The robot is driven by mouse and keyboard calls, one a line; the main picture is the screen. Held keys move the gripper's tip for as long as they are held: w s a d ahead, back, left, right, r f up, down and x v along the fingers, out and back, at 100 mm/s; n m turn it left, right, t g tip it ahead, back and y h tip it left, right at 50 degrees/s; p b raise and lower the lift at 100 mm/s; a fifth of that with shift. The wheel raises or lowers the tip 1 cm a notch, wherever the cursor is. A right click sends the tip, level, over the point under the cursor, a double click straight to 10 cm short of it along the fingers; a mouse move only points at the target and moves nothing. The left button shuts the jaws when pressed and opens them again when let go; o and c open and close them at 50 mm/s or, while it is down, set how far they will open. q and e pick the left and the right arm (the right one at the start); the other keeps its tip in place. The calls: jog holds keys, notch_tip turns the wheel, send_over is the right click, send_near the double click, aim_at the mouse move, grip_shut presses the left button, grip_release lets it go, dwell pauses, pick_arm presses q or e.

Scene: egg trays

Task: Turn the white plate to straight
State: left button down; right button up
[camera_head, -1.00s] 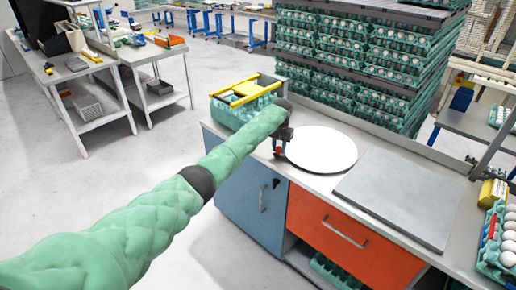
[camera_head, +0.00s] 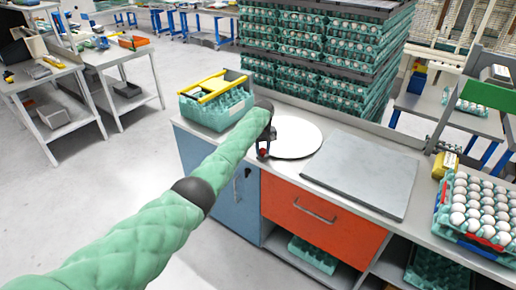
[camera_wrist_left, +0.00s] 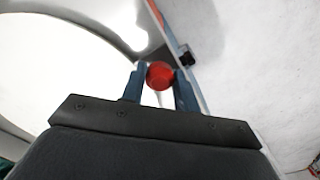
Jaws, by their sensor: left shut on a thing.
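The round white plate (camera_head: 294,138) lies on the counter, just right of my left gripper (camera_head: 264,153). In the left wrist view the white plate (camera_wrist_left: 60,75) fills the left side. There my left gripper (camera_wrist_left: 160,80) is shut on a red round knob (camera_wrist_left: 159,75), held between its two fingers beside the plate's rim. Whether the knob is joined to the plate is not clear. My right gripper does not show.
A grey square slab (camera_head: 365,172) lies right of the plate. A green egg tray (camera_head: 215,108) with yellow bars stands at the counter's left end. Stacked egg trays (camera_head: 320,50) rise behind. A tray of white eggs (camera_head: 480,210) sits far right.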

pick_arm(q)
jog(key=shift+d+r, duration=0.1)
jog(key=shift+d, duration=0.05)
jog(key=c, duration=1.1)
grip_release()
jog(key=shift+d, duration=0.1)
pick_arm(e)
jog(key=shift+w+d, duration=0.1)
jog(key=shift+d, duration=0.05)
pick_arm(q)
jog(key=shift+r+b, duration=0.3)
jog(key=shift+r, duration=0.15)
notch_tip(320, 180, up, 5)
jog(key=shift+b, duration=0.9)
jog(key=shift+r, duration=0.95)
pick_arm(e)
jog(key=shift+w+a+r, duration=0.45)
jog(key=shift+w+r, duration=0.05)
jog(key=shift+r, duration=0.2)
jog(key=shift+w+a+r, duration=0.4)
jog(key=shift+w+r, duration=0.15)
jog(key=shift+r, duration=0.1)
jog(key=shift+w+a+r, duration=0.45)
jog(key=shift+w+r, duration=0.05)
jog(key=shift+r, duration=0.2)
